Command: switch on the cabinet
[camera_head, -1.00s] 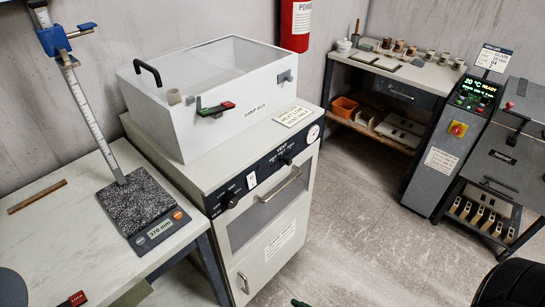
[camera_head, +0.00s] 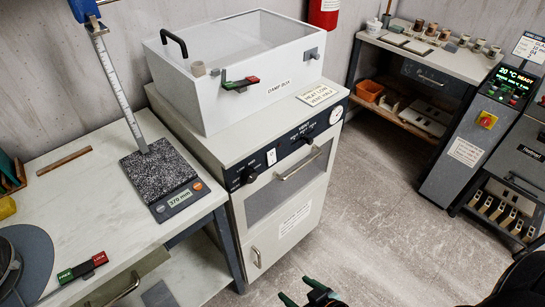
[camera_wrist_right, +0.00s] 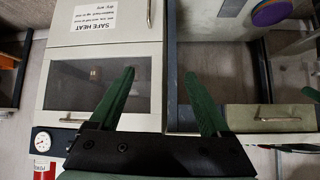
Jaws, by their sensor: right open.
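The cabinet (camera_head: 215,150) is a light grey unit with a dark control panel along its upper front. The panel carries a left black knob (camera_head: 249,176), a small white switch (camera_head: 271,157), a right black knob (camera_head: 308,139) and a round gauge (camera_head: 336,115). I cannot tell the switch's position. A windowed door and a lower door are shut. My right gripper (camera_head: 300,291) is low in front of the cabinet, apart from it. In the right wrist view its green fingers (camera_wrist_right: 160,72) are spread and empty, with the cabinet window (camera_wrist_right: 80,88) behind. My left gripper is out of view.
A white damp box (camera_head: 235,105) stands on the cabinet. The left table (camera_head: 95,205) holds a scale (camera_head: 160,178) and a red-green lever (camera_head: 82,268). A grey machine (camera_head: 465,150) and a shelf table (camera_head: 450,65) stand at right. The floor (camera_head: 380,220) between is clear.

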